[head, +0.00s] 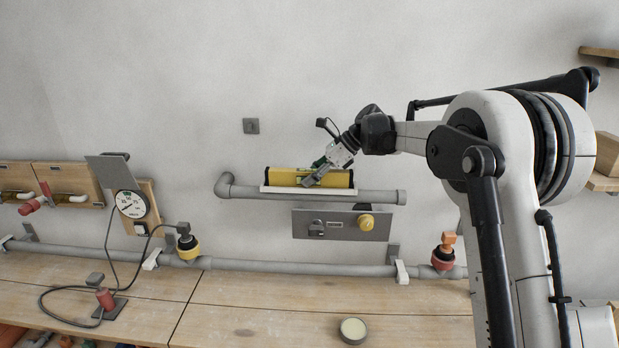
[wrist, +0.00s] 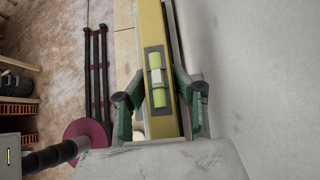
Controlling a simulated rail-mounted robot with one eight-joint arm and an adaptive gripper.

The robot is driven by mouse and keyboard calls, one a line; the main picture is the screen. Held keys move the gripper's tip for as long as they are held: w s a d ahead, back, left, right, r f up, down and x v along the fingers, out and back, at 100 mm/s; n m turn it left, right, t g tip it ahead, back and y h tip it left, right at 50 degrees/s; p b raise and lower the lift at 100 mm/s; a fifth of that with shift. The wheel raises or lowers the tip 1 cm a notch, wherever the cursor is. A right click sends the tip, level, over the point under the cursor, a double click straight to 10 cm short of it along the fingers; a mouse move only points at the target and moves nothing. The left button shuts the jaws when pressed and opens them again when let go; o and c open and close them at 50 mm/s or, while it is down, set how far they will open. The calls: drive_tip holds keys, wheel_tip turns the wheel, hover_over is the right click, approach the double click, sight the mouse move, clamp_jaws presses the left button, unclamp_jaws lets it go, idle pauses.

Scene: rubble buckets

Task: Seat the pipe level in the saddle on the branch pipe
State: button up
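The pipe level (head: 285,176) is a long yellow bar, roughly horizontal. In the wrist view the level (wrist: 152,25) shows a green vial in a grey window. The white saddle (head: 300,190) lies along the top of the grey branch pipe (head: 380,197). The level is at the saddle, between its low white edges; I cannot tell whether it rests fully on the bottom. My gripper (head: 313,180) reaches down to the level's middle from the upper right. In the wrist view its green-grey fingers (wrist: 160,80) close against both sides of the level.
A grey panel with a yellow knob (head: 366,222) hangs below the branch pipe. A lower pipe (head: 300,267) with valves runs along the wall. A gauge (head: 131,204) stands at left. A round tin (head: 353,330) sits on the wooden bench. The wall above is mostly bare.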

drive_tip(key=o, duration=0.4)
drive_tip(key=v, duration=1.2)
